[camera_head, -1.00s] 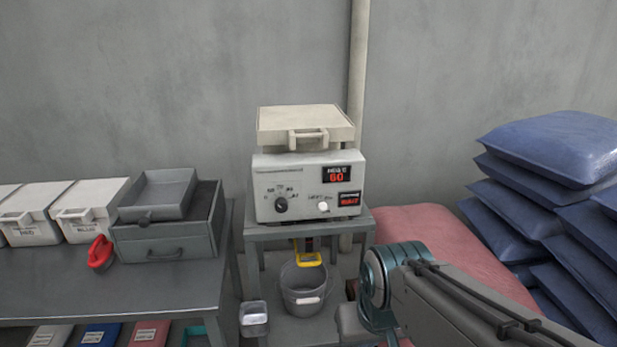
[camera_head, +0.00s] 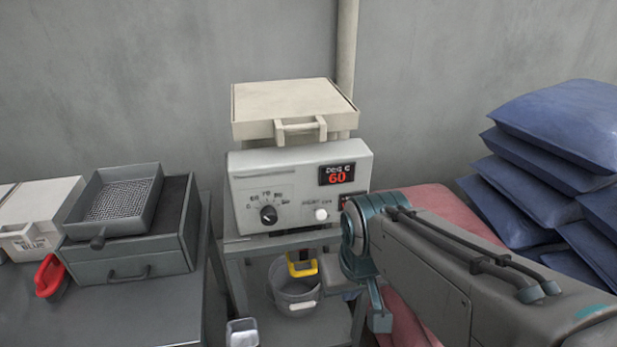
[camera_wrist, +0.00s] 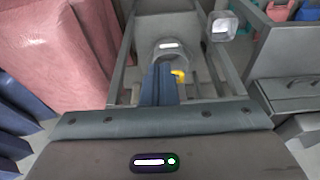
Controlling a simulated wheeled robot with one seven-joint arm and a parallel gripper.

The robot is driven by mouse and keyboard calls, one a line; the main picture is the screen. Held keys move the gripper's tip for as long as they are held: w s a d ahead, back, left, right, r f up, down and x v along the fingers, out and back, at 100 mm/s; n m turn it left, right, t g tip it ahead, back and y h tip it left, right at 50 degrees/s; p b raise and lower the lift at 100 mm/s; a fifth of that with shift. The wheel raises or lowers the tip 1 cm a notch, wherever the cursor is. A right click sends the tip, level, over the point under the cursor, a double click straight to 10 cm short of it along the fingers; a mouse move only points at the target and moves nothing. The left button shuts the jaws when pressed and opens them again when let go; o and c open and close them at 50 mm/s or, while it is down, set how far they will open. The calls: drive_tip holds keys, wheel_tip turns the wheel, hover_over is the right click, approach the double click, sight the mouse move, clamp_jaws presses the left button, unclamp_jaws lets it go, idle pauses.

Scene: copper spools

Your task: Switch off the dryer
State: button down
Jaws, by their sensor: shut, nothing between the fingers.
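The dryer (camera_head: 300,165) is a pale box with a cream lid, standing on a grey stand. Its front panel has a black knob (camera_head: 268,214) at left with a printed scale around it. A white round button (camera_head: 321,214) sits right of the knob. A display (camera_head: 337,175) reads 60 in red. A second red display is mostly hidden behind my arm. My gripper's fingers (camera_wrist: 158,84) show shut and empty in the wrist view, pointing toward the stand and a bucket. In the head view my arm is in front of the dryer's lower right; the fingertips are not clear there.
A grey bucket (camera_head: 297,306) with a yellow-handled tool (camera_head: 301,268) stands under the dryer. At left a grey table (camera_head: 150,310) holds a drawer box (camera_head: 140,265), a sieve tray and a red scoop (camera_head: 48,276). Blue sacks (camera_head: 550,125) and pink sacks are at right.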

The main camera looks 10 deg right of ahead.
drive_tip(key=shift+s+d, duration=0.1)
wheel_tip(320, 180, up, 12)
drive_tip(key=m+t+y+p, duration=0.1)
drive_tip(key=p, duration=0.6)
hover_over(319, 214)
drive_tip(key=s+d, duration=0.2)
drive_tip(key=s, duration=0.1)
drive_tip(key=shift+s+d+f, duration=0.1)
drive_tip(key=shift+d+f, duration=0.1)
drive_tip(key=p+x, duration=0.1)
drive_tip(key=x, duration=0.9)
drive_tip(key=shift+a, duration=0.1)
drive_tip(key=shift+f+t+b, duration=0.15)
drive_tip(key=shift+t+b, duration=0.25)
drive_tip(key=shift+b, duration=0.25)
